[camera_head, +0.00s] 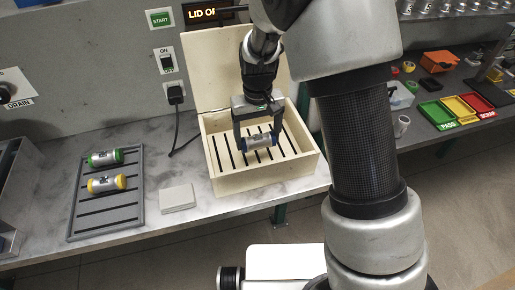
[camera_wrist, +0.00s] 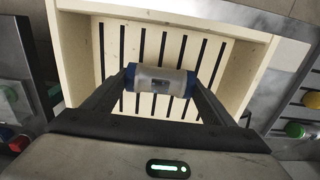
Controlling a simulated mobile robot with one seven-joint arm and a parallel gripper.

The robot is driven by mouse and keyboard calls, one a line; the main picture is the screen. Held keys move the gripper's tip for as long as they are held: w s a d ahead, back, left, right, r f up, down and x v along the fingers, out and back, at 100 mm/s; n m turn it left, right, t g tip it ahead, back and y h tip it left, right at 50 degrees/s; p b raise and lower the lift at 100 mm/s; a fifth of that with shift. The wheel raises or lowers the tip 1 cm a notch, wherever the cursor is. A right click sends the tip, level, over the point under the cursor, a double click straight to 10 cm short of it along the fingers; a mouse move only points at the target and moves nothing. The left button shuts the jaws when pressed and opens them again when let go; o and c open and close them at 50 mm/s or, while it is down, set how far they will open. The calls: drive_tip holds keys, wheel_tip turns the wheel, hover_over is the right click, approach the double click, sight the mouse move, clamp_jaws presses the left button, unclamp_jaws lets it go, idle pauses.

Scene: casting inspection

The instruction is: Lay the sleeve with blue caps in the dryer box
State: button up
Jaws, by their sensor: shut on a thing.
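The sleeve with blue caps (camera_head: 259,142) is a short grey cylinder with a blue cap on each end. My gripper (camera_head: 258,140) is shut on it, one finger at each capped end. In the wrist view the sleeve (camera_wrist: 157,80) lies crosswise between my fingertips (camera_wrist: 160,84). The dryer box (camera_head: 230,185) is a cream box with a slatted floor and its lid raised at the back. The sleeve is inside the box's outline, over the slats; I cannot tell whether it touches them. The box also fills the middle of the wrist view (camera_wrist: 75,60).
A grey slotted tray (camera_head: 107,210) at left holds a green-capped sleeve (camera_head: 105,157) and a yellow-capped sleeve (camera_head: 107,183). A pale flat block (camera_head: 177,198) lies between tray and box. Red, yellow and green bins (camera_head: 458,108) stand on the right bench. A lit sign (camera_head: 203,13) hangs behind.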

drive_tip(key=shift+f, duration=2.45)
drive_tip(key=o, duration=1.4)
drive_tip(key=shift+c, duration=0.2)
wheel_tip(320, 180, up, 12)
drive_tip(key=shift+d+r+p, duration=0.1)
drive_tip(key=shift+r+p, duration=0.15)
drive_tip(key=shift+p, duration=0.05)
wheel_tip(320, 180, up, 7)
drive_tip(key=t, duration=0.1)
hover_over(258, 148)
drive_tip(key=d, duration=0.4)
drive_tip(key=s+d+r+m+t+y, duration=0.1)
drive_tip(key=s+d+r+m+t, duration=0.1)
drive_tip(key=s+d+r, duration=0.35)
drive_tip(key=s+d+r+t, duration=0.1)
drive_tip(key=s+d+r, duration=0.1)
drive_tip(key=s, duration=0.4)
drive_tip(key=s+d+r+m+t+h, duration=0.1)
drive_tip(key=s+d+r, duration=0.1)
drive_tip(key=s, duration=0.4)
drive_tip(key=shift+s+t, duration=0.3)
drive_tip(key=shift+s, duration=0.05)
